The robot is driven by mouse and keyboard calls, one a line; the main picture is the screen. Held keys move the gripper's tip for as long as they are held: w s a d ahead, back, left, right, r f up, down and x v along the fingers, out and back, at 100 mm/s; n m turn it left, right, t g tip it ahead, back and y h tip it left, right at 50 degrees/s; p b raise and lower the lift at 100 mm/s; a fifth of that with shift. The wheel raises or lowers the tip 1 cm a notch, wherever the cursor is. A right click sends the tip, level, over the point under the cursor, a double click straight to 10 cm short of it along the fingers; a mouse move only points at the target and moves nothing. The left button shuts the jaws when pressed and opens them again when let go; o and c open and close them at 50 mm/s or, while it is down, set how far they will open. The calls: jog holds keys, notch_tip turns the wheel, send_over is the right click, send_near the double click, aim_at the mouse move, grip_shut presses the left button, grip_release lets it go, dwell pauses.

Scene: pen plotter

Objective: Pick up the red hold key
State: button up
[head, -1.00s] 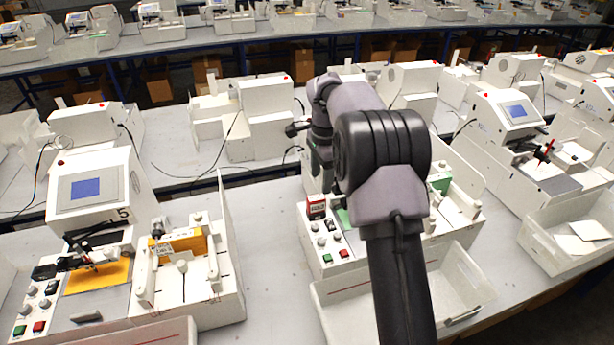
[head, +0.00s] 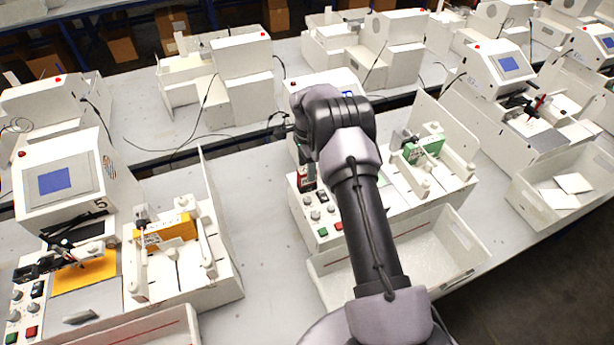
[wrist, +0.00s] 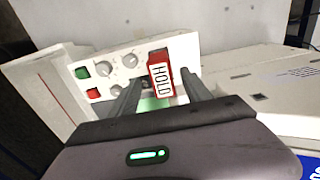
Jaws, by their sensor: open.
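The red hold key (wrist: 160,74) is a block with a white label reading HOLD. In the wrist view it stands at the edge of a white control panel (wrist: 118,64). My gripper (wrist: 163,84) is open, and its two dark fingers point toward the key, one on each side in the picture. I see no finger touching it, and the depth gap is hard to judge. In the head view a small red part of the key (head: 307,174) shows beside my arm, which hides the gripper.
The panel has grey knobs, a green button (wrist: 82,72) and a red button (wrist: 93,93). In the head view a white bin (head: 440,240) stands in front of the plotter. Another plotter (head: 75,185) is at left, with bare table (head: 255,200) between.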

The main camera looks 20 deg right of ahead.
jog(key=f, duration=0.2)
jog(key=shift+w+d+f, duration=0.1)
jog(key=shift+w+f, duration=0.1)
jog(key=shift+f, duration=0.1)
jog(key=shift+s+r, duration=0.1)
jog(key=shift+c, duration=1)
grip_shut()
